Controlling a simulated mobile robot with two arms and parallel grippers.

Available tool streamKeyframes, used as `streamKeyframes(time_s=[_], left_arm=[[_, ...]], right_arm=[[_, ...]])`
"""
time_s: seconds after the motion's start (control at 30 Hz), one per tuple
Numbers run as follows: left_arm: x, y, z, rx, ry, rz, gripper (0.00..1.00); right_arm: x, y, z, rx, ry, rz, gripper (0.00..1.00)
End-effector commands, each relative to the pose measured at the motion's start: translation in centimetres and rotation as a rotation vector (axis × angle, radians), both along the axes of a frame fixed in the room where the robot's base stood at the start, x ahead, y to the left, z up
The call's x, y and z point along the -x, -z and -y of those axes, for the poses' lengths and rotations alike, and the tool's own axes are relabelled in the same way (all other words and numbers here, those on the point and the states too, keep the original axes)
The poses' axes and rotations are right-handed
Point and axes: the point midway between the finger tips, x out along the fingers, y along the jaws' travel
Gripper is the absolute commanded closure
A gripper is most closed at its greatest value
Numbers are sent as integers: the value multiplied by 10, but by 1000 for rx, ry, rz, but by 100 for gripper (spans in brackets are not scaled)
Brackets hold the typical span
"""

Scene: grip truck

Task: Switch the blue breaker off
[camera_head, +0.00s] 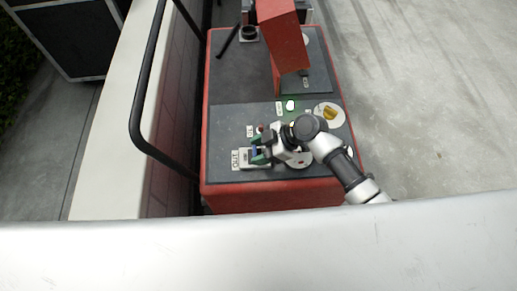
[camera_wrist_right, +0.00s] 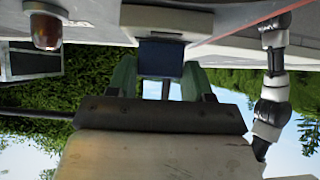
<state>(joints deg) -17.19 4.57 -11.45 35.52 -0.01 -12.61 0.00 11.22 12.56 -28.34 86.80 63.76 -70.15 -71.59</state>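The blue breaker is a dark blue lever (camera_wrist_right: 160,58) on a pale housing (camera_wrist_right: 165,20) in the right wrist view. In the head view its pale housing (camera_head: 244,158) sits at the near left of the dark control panel, and my gripper partly hides it. My right gripper (camera_head: 260,153) reaches it from the right. In the right wrist view its green fingers (camera_wrist_right: 160,78) stand apart, one on each side of the lever. Whether they touch the lever is not clear. The lever's on or off position cannot be told. My left gripper is not in view.
The dark panel (camera_head: 225,118) lies on a red cart. A red post (camera_head: 284,35) rises behind. A black rail (camera_head: 148,80) and pale wall run along the left.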

Motion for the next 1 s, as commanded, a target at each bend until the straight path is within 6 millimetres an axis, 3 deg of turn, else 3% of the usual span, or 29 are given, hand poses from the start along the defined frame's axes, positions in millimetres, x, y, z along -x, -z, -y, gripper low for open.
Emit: streamKeyframes(time_s=[0.03, 0.13, 0.47, 1.0], left_arm=[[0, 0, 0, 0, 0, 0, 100], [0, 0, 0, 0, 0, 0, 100], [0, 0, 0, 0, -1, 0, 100], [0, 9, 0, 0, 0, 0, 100]], right_arm=[[0, 0, 0, 0, 0, 0, 41], [0, 0, 0, 0, 0, 0, 26], [0, -2, 2, 1, -1, 1, 26], [-1, -58, 74, 3, 1, 2, 26]])
